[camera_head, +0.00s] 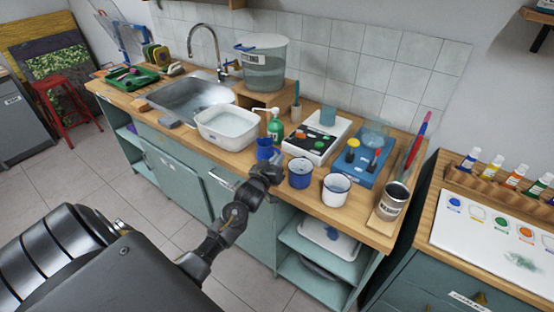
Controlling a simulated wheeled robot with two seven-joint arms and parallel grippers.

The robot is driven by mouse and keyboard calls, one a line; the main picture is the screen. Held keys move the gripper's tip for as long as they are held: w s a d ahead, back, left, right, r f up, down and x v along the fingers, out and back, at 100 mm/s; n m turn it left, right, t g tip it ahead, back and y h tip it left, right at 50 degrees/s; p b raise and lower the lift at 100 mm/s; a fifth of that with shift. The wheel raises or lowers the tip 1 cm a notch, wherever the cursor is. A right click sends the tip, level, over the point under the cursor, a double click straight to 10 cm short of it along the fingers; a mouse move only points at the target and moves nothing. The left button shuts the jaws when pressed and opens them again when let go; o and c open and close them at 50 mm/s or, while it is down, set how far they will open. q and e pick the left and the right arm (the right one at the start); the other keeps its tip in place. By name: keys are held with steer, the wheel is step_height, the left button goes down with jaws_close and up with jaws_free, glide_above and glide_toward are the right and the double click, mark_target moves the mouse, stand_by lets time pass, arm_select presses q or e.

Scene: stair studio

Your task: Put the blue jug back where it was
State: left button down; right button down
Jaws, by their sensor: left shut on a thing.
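The blue jug (265,148) shows at the front edge of the wooden counter, between the white basin and the enamel mugs. My left gripper (266,168) reaches up to it from the front and is shut on it. The gripper hides the jug's lower part, so I cannot tell whether the jug touches the counter. My right gripper is not in view.
A white basin (228,138) stands left of the jug and a green soap bottle (275,128) behind it. A dark blue mug (300,176) and a white mug (336,190) stand close on the right. The counter (375,224) ends right at a gap before another cabinet.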

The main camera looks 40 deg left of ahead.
arm_select(q)
steer(key=c, duration=1.5)
jaws_free()
steer(key=shift+f, duration=0.1)
steer(key=s+d+b, duration=0.2)
steer(key=s, duration=0.9)
steer(key=shift+s, duration=0.4)
steer(key=s+d+f+m+g+h, duration=0.1)
steer(key=s+d+f+g, duration=0.2)
steer(key=f, duration=0.9)
steer(key=s+d+f+m+g, duration=0.1)
steer(key=s+f+m+g, duration=0.3)
steer(key=f, duration=0.8)
steer(key=s+d+f+n+g+h, duration=0.1)
steer(key=s+d+f+g, duration=0.15)
steer(key=s+f, duration=0.65)
steer(key=s+d+f+m+g, duration=0.2)
steer(key=s+d+f+g, duration=0.1)
steer(key=s+f, duration=0.7)
steer(key=s+d+f+m+g+h, duration=0.1)
steer(key=s+d+f+m+g, duration=0.1)
steer(key=s+f, duration=0.8)
steer(key=s+d+g, duration=0.1)
steer(key=s+g, duration=0.1)
steer(key=s, duration=0.6)
steer(key=shift+s+d+m, duration=0.2)
steer(key=shift+d+m, duration=0.1)
steer(key=shift+d, duration=0.05)
